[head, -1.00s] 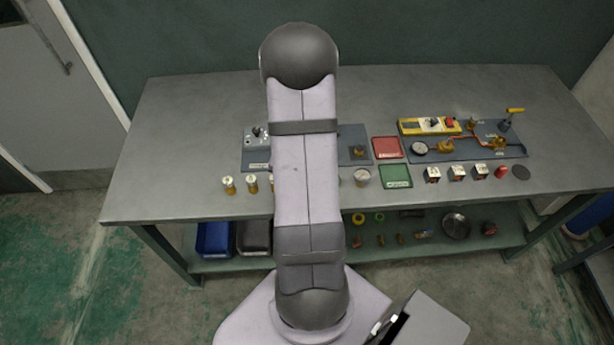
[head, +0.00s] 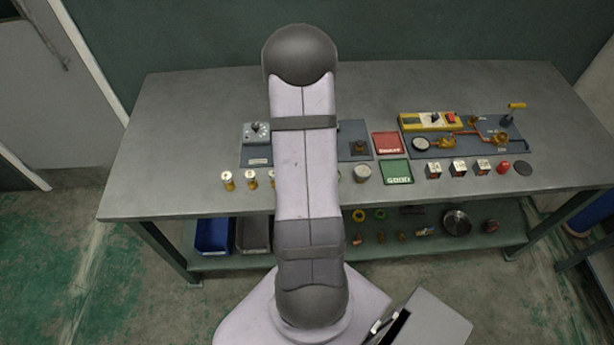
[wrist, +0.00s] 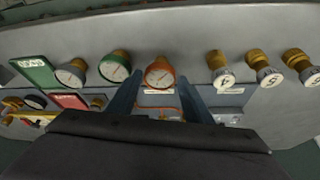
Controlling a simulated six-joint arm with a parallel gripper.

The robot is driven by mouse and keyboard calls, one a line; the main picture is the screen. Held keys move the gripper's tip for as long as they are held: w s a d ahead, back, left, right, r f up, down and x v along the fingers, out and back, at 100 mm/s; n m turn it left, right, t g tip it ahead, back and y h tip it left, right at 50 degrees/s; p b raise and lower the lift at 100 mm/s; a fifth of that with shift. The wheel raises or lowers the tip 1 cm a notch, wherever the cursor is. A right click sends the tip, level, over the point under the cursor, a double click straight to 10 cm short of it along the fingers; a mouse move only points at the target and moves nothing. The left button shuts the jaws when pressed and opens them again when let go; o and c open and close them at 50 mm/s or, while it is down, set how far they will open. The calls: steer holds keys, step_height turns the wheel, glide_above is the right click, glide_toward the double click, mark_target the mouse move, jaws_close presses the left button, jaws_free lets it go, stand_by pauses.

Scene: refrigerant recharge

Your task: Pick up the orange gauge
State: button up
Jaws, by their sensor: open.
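The orange gauge (wrist: 159,72) has a round white dial in an orange ring and shows in the wrist view at the upper middle. My gripper (wrist: 160,86) is open, with one finger to each side of the gauge in the picture. I cannot tell whether the fingers touch it or how far above it they are. In the head view my arm hides both the orange gauge and my gripper.
A green gauge (wrist: 115,66) and a pale gauge (wrist: 73,73) stand left of the orange one in the wrist view. Several brass cylinders (wrist: 269,71) stand right. The bench front (head: 160,203) is clear.

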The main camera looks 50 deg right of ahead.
steer(key=b+x, duration=0.1)
steer(key=x, duration=0.3)
steer(key=shift+d+f+b, duration=0.1)
steer(key=shift+f+b, duration=0.1)
steer(key=shift+b, duration=0.15)
steer(key=c, duration=0.7)
steer(key=shift+o, duration=0.2)
steer(key=shift+r, duration=0.15)
